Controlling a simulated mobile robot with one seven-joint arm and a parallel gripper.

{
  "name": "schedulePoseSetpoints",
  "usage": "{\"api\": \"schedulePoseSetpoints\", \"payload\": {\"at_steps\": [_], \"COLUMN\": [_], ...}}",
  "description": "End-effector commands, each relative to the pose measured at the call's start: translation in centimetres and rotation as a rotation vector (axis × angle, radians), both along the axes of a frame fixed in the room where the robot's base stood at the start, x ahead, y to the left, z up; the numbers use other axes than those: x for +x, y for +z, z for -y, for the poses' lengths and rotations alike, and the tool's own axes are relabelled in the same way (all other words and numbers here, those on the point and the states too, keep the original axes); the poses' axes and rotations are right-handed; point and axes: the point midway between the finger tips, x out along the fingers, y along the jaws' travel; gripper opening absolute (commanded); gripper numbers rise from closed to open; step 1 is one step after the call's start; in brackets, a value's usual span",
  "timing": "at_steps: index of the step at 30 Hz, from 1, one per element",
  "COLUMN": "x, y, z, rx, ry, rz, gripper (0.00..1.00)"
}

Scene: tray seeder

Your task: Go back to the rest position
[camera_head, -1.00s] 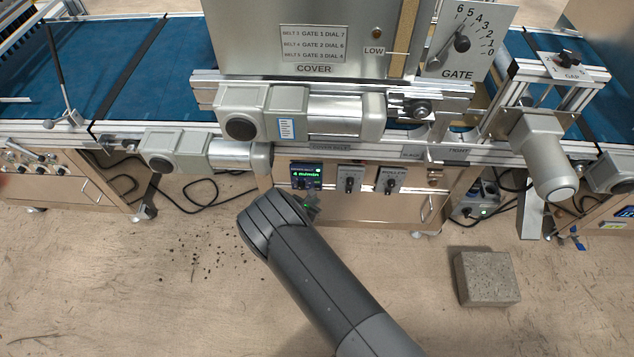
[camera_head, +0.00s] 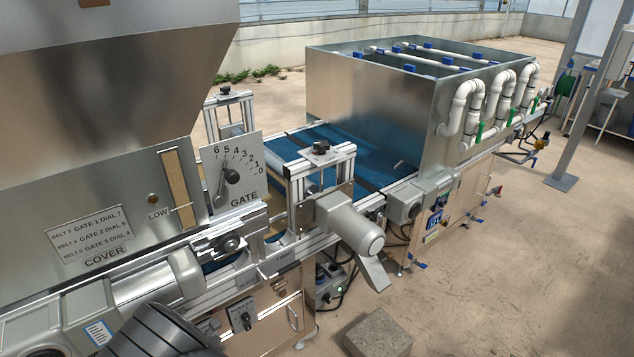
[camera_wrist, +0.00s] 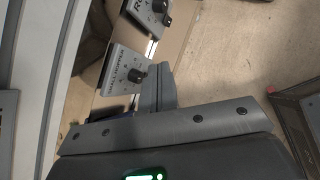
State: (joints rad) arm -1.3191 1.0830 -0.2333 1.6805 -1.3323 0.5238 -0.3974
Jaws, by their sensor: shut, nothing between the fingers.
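My gripper (camera_wrist: 160,88) shows in the wrist view with its dark grey fingers shut and empty. Its fingertips are near a small grey panel with a black knob (camera_wrist: 138,77); I cannot tell whether they touch it. A second knob panel (camera_wrist: 146,12) is at the top of that view. In the head view only a dark part of my arm shows at the bottom left, in front of the seeder (camera_head: 150,235); the gripper is hidden there.
A metal tunnel (camera_head: 375,105) with white pipes stands over the blue belt (camera_head: 345,150) behind. A gate dial (camera_head: 232,175) and a grey motor (camera_head: 350,225) project at the front. A concrete block (camera_head: 378,335) lies on the floor. The floor at right is largely clear.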

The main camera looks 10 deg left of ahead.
Motion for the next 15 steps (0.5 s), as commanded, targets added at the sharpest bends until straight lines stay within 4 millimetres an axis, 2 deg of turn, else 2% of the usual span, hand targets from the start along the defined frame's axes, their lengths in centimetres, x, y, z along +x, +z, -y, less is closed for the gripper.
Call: {"api": "schedulePoseSetpoints", "payload": {"at_steps": [1,6,11,15], "x": [1.2,3.4,5.4,7.4], "y": [1.9,6.5,11.0,15.8], "z": [1.7,7.3,11.5,15.3], "rx": [0.032,0.139,0.249,0.354], "ry": [-0.062,-0.251,-0.428,-0.61], "rz": [-0.023,-0.102,-0.127,-0.113], "gripper": [0.0,0.0,0.0,0.0]}}
